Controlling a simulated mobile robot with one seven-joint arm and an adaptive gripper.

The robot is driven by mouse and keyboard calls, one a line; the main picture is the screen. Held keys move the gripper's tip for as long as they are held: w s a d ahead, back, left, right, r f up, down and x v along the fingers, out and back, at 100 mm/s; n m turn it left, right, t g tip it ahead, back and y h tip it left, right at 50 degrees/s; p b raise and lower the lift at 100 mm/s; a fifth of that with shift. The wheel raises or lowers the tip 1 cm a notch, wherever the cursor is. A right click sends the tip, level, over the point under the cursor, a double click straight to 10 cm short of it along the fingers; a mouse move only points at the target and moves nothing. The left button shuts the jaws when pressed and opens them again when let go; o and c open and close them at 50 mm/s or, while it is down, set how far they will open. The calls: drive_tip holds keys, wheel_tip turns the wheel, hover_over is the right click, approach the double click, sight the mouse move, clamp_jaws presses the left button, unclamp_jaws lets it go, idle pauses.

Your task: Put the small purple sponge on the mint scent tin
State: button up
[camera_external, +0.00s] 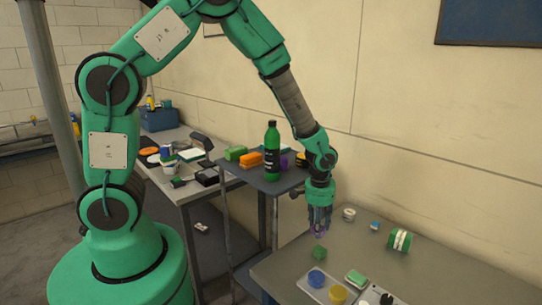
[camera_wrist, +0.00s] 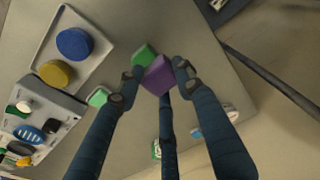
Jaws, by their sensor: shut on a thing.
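My gripper (camera_external: 319,208) is over the near table, with its fingers pointing down. Its fingers are shut on a purple sponge (camera_wrist: 158,75), and a bit of purple also shows between them in the external view. No tin can be surely read as the mint scent tin. Blue (camera_external: 317,278) and yellow (camera_external: 338,294) round tins sit on a light tray left of the gripper in the wrist view. A small pale round tin (camera_external: 349,214) stands at the back of the table. A green and white cylinder (camera_external: 399,240) lies farther right.
A green block (camera_external: 319,253) lies on the table below my gripper. Another green block (camera_external: 356,278) lies beside the tray (camera_wrist: 84,66). A small blue and white item (camera_external: 374,225) is at the back. A raised shelf (camera_external: 262,179) left of the gripper bears a green bottle (camera_external: 272,150).

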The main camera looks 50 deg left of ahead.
drive_tip(key=w+a+p, duration=0.4)
drive_tip(key=w+a, duration=0.2)
drive_tip(key=w, duration=0.6)
drive_tip(key=shift+r, duration=0.2)
drive_tip(key=shift+w, duration=0.1)
drive_tip(key=p, duration=0.2)
hover_over(350, 211)
drive_tip(key=shift+s+d+f, duration=0.1)
drive_tip(key=shift+s+f, duration=0.15)
drive_tip(key=shift+f, duration=0.5)
drive_tip(key=shift+f, duration=1.75)
drive_tip(key=shift+f, duration=0.15)
